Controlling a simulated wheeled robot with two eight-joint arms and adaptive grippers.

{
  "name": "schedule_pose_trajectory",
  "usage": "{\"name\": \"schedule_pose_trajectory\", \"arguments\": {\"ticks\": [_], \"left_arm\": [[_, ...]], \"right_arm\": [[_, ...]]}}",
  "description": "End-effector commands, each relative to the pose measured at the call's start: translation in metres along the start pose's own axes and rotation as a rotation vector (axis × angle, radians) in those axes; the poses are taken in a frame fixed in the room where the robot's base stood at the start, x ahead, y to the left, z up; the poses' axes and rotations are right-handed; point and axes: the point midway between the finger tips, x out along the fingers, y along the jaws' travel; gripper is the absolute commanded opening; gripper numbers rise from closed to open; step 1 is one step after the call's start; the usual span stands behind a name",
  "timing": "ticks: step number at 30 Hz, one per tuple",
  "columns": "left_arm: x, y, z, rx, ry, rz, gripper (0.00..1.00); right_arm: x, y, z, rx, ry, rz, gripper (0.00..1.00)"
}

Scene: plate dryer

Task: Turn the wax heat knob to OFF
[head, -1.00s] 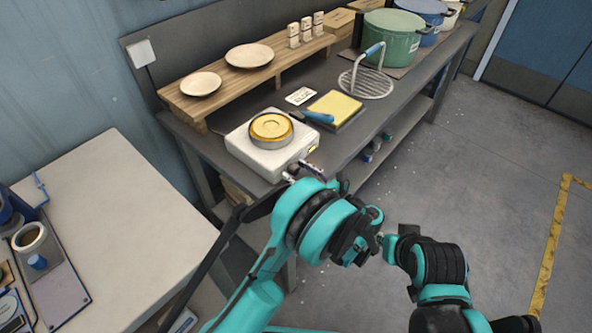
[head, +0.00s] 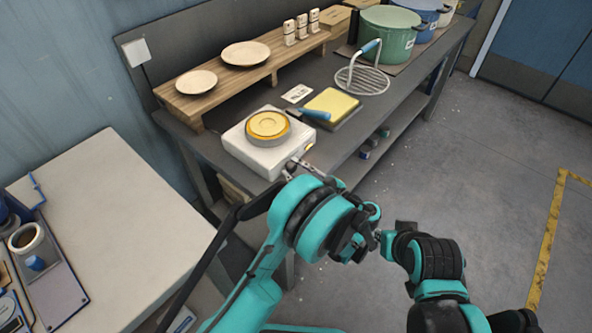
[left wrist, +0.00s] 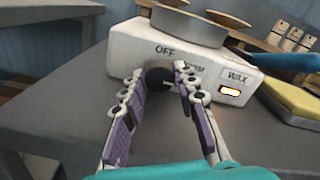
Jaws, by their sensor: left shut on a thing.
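The wax heater is a white box (head: 262,160) with a round pan of yellow wax (head: 267,125) on top. Its front shows in the left wrist view (left wrist: 130,50), with OFF, a partly hidden label ending in "RM", and WAX printed on it. A small window (left wrist: 230,91) under WAX glows. The dark knob (left wrist: 157,77) sits below and between OFF and the hidden label; its pointer cannot be made out. My left gripper (left wrist: 158,82) is shut on the knob, one finger on each side. My right arm (head: 437,262) is at the lower right; its fingers are not clear.
A yellow pad with a blue-handled tool (head: 333,103) lies right of the heater, near a wire rack (head: 362,80). A wooden shelf (head: 205,100) with plates stands behind. A pale table (head: 110,210) is at left. Floor at right is clear.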

Motion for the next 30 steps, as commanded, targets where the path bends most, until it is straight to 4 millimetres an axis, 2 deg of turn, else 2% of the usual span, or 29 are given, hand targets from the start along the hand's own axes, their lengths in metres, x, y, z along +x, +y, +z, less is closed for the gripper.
{"name": "schedule_pose_trajectory", "arguments": {"ticks": [6,7,9,20,30], "left_arm": [[0.001,0.0,0.0,0.002,-0.001,0.001,0.0],[0.001,0.0,0.0,0.002,-0.001,0.001,0.37],[0.001,0.0,0.0,0.002,-0.001,0.001,0.5],[0.0,-0.003,0.005,0.003,0.0,0.0,0.5],[0.001,-0.032,0.06,0.003,0.0,0.001,0.5]], "right_arm": [[0.0,0.0,0.0,0.0,0.0,0.0,0.15],[0.0,0.0,0.0,0.0,0.0,0.0,0.15],[0.0,0.0,0.0,0.0,0.0,0.0,0.15],[0.0,0.0,0.0,0.0,0.0,0.0,0.15],[0.0,0.0,0.0,0.0,0.0,0.0,0.15]]}}
